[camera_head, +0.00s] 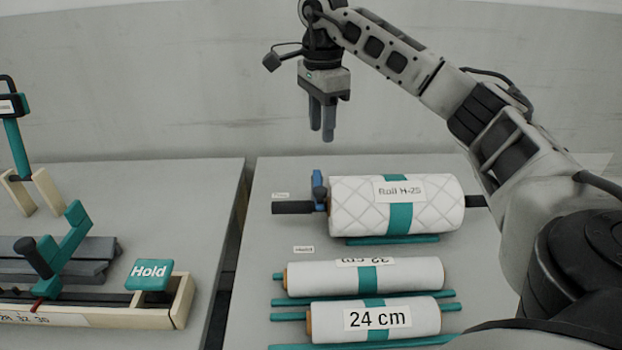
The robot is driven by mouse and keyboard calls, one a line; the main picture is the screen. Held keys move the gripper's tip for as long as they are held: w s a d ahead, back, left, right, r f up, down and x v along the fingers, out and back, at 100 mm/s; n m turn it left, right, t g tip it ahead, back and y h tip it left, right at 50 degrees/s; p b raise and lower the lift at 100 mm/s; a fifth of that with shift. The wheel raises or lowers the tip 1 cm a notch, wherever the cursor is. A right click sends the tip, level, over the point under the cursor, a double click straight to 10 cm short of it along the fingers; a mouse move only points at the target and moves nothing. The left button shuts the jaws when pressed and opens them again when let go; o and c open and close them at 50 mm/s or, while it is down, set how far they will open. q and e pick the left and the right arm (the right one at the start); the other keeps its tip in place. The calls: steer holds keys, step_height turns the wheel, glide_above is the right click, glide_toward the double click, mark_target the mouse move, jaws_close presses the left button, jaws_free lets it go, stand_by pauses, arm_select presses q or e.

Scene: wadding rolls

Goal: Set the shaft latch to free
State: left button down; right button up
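A small blue latch (319,189) stands upright at the left end of the large quilted roll labelled "Roll H-25" (430,205). It sits by the dark shaft (292,207) that sticks out of the roll. Two small white tags lie near it, one left of the latch (281,195) and one in front of the shaft (303,249); their print is too small to read. My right gripper (322,132) hangs above and behind the latch, fingers down, apart from it and holding nothing visible. Its fingers look close together, but any gap is unclear. My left gripper is not in view.
Two smaller white rolls, one (410,274) behind the one marked "24 cm" (425,318), lie in front on teal bars. On the left table stands a wooden fixture with a teal lever (73,238) and a "Hold" pad (150,273). A gap separates the tables.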

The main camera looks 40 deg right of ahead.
mark_target(320, 189)
step_height(320, 189, down, 14)
steer(key=shift+f, duration=0.1)
stand_by(0.4)
steer(key=shift+a, duration=0.1)
jaws_close()
